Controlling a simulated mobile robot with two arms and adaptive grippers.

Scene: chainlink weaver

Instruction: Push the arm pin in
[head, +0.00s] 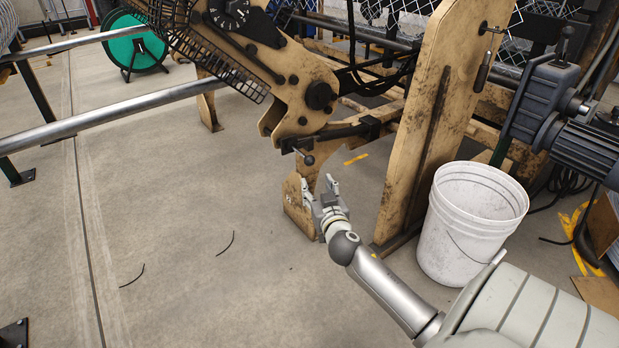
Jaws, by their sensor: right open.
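A small pin with a dark ball knob (308,160), which looks like the arm pin, sticks out at the lower end of the tan machine arm (290,85). It sits just above the upright tan bracket (297,206) on the floor. How deep the pin sits cannot be told. My right gripper (319,183) is open and empty, just below and slightly right of the knob, in front of the bracket. A gap shows between its fingers and the knob. My left gripper is out of view.
A tall tan post (435,110) stands right of my gripper. A white bucket (470,225) and a dark motor (570,125) are further right. Metal rails (110,112) cross at the left, near a green reel (133,45). The floor at left is mostly clear, with small dark wire scraps.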

